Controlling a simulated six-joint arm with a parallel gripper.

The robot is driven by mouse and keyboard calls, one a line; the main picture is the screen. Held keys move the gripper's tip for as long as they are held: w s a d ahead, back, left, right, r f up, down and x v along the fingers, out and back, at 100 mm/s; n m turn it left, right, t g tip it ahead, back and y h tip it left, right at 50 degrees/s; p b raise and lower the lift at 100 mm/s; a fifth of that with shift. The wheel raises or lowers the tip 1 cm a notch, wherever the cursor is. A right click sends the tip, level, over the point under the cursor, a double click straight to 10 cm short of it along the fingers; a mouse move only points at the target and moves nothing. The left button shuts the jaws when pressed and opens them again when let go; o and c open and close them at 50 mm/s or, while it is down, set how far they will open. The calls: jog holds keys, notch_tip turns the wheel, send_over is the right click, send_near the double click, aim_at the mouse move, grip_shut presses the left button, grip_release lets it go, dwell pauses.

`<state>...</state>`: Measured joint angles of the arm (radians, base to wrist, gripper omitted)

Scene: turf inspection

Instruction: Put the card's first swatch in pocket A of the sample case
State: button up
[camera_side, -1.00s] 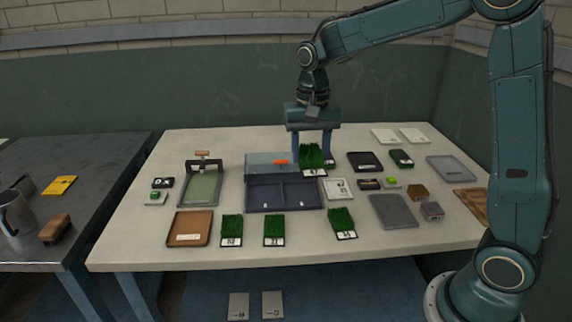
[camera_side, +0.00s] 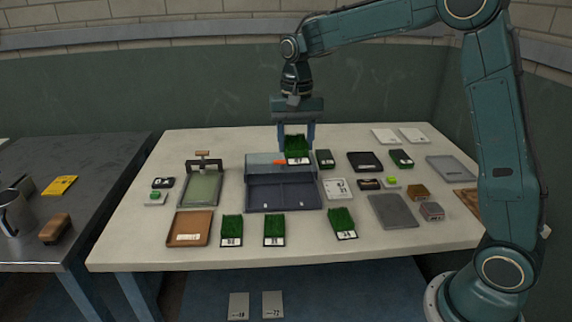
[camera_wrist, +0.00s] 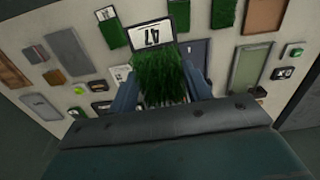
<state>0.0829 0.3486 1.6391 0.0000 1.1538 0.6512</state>
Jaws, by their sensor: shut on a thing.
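My gripper (camera_side: 296,139) is shut on a green turf swatch (camera_side: 296,148) and holds it above the back of the sample case. In the wrist view the swatch (camera_wrist: 163,78) sits between the fingers, and its white label (camera_wrist: 150,33) reads 47. The sample case (camera_side: 248,197) is blue-grey, with its lid raised at the back and two empty pockets side by side. Each pocket has a small mark, too small to read. The white card (camera_side: 337,189) lies just right of the case; its writing is too small to read.
Three turf swatches, left (camera_side: 231,230), middle (camera_side: 274,230) and right (camera_side: 342,223), lie along the front. A brown tray (camera_side: 187,229) and a framed press (camera_side: 201,187) stand left of the case. Small boxes and a grey plate (camera_side: 393,211) crowd the right.

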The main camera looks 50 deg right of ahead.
send_over(265, 196)
jog(key=shift+w+d+r+m, duration=0.1)
jog(key=shift+m, duration=0.2)
dwell(0.4)
notch_tip(265, 196, down, 16)
jog(key=shift+r, duration=0.1)
dwell(0.4)
jog(key=shift+f, duration=2.15)
jog(key=o, duration=0.5)
jog(key=shift+f, duration=0.15)
jog(key=shift+o, duration=0.8)
